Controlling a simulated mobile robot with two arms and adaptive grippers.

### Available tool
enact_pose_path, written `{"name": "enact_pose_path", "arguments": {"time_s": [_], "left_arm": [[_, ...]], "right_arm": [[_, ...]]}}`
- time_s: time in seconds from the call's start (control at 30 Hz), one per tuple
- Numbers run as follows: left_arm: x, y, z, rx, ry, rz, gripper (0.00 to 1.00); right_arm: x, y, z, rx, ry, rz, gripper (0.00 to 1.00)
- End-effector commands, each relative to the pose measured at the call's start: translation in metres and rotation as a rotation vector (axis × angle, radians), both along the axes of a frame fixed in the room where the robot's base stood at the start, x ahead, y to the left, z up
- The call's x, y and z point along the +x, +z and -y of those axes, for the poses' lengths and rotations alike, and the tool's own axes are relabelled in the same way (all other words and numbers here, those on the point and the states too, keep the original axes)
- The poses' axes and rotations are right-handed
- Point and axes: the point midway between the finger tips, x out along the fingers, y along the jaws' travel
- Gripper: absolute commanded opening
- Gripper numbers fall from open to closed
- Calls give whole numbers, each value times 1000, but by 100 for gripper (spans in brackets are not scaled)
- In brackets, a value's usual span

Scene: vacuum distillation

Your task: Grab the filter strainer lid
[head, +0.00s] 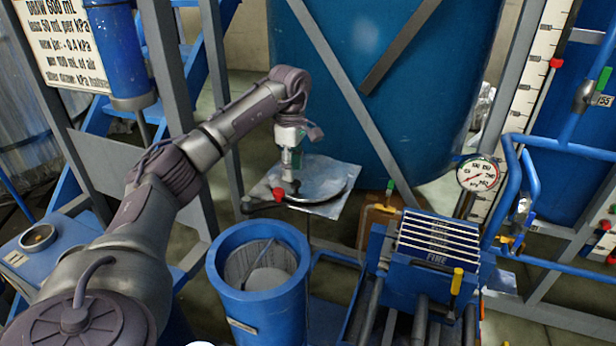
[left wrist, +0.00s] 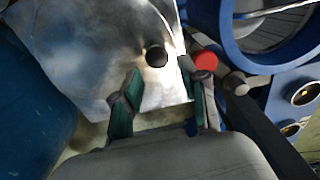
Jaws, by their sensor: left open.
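The filter strainer lid (head: 330,183) is a shiny metal plate with a rounded edge, held out behind the open blue strainer housing (head: 228,288). In the left wrist view the lid (left wrist: 95,50) fills the upper left and bears a dark round spot, a knob or a hole. My left gripper (head: 291,178) is just above the lid's left part, pointing down. Its two green fingers (left wrist: 165,88) are apart in the left wrist view, with nothing seen between them but lid surface. A red knob (head: 278,194) on a dark arm is close beside the fingers. My right gripper is not seen.
The strainer housing (left wrist: 226,45) is at the upper right in the left wrist view. A large blue tank (head: 375,70) stands behind the lid. A blue rack of plates marked FINE (head: 436,238) is to the right. Grey frame posts stand close to my left arm.

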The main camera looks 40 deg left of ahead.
Motion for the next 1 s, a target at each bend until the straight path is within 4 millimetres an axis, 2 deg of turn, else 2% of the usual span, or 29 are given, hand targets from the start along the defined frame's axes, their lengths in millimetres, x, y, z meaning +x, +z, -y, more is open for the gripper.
{"name": "enact_pose_path", "arguments": {"time_s": [0.33, 0.63, 0.67, 0.9, 1.0], "left_arm": [[3, -45, 6, -1, 0, -3, 43], [3, -51, 5, -1, 0, 0, 43], [3, -51, 5, -1, 0, 0, 40], [3, -51, 5, -1, 0, 0, 0], [3, -51, 5, -1, 0, 0, 0]], "right_arm": [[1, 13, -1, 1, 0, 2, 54], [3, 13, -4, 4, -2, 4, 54], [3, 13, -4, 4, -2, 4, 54], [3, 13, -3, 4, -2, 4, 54], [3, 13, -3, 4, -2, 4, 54]]}}
